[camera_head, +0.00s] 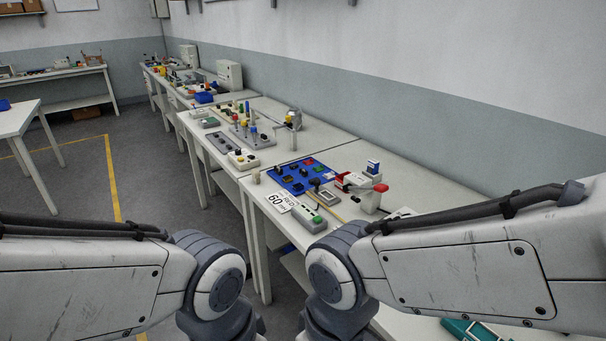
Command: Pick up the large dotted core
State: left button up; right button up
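No large dotted core can be made out; the small parts on the benches are too small to show dots. A blue board (301,176) lies on the near bench with several red, green and dark pieces on it. A small tan cylinder (256,178) stands at the bench's left edge, beside the board. My two arms come in from the lower left and lower right and bend down at the bottom middle. Both grippers are below the picture and cannot be seen.
A row of white benches (340,149) runs back along the right wall. The near bench holds a printed card (281,203), a grey box with a green button (306,217) and a red-and-white device (361,188). Another white table (17,116) stands left. Floor between is clear.

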aim_at(278, 169)
jog(key=u, duration=0.4)
jog(key=i, duration=0.55)
jog(key=u, duration=0.55)
jog(key=i, duration=0.95)
jog(key=z, duration=0.45)
jog(key=i, duration=1.1)
jog(key=z, duration=0.75)
